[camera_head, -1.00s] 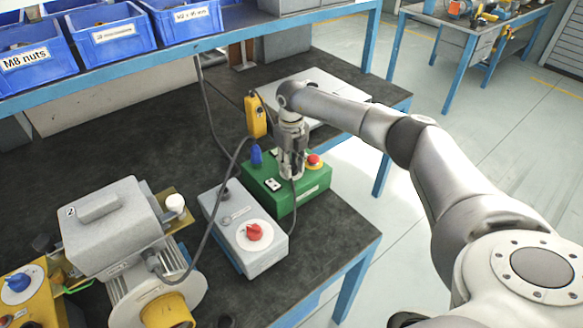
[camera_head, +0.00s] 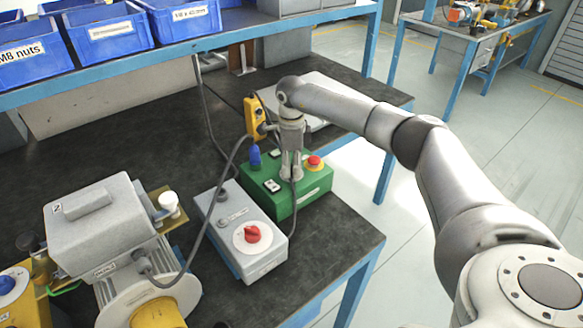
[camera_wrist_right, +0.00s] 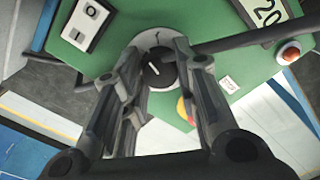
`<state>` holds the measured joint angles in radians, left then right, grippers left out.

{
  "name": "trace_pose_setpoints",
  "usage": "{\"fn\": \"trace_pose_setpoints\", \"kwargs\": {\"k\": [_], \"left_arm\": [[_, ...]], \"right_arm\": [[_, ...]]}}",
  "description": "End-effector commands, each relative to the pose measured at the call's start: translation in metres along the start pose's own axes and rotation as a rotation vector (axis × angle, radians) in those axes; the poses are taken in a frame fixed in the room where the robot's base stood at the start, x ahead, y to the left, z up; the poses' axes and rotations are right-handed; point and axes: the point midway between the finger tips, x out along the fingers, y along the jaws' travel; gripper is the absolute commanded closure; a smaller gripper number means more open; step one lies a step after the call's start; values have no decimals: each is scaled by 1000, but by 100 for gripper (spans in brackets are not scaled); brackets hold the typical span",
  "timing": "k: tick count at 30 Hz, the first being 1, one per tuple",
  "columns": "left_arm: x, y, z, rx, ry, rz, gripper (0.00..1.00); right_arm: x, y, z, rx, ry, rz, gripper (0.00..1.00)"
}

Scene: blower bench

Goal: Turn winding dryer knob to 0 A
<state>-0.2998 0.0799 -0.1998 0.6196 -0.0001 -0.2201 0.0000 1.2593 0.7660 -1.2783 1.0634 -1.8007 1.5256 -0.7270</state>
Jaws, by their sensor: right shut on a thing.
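The green box (camera_head: 310,196) stands on the dark bench; I take it for the winding dryer, though I cannot read that name on it. In the right wrist view its black knob (camera_wrist_right: 158,72) has a white pointer line, tilted slightly from upright, on a pale round dial. My right gripper (camera_head: 291,179) points down onto the box top. It is shut on the knob, with one finger on each side. The dial's numbers are not readable. The knob is hidden by the gripper in the head view. My left gripper is not in view.
A red stop button (camera_head: 314,162), a rocker switch (camera_head: 272,186) and a blue plug (camera_head: 254,157) sit around the gripper. A grey box with a red knob (camera_head: 252,234) stands left of it. A yellow clamp meter (camera_head: 254,118) is behind. Dark cables run close by.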

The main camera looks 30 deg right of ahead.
Motion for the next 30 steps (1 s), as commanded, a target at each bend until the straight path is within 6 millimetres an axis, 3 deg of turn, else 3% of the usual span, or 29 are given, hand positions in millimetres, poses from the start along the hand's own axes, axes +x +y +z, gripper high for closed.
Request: {"fn": "trace_pose_setpoints", "kwargs": {"k": [30], "left_arm": [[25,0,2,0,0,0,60]], "right_arm": [[1,0,0,-903,0,0,96]]}}
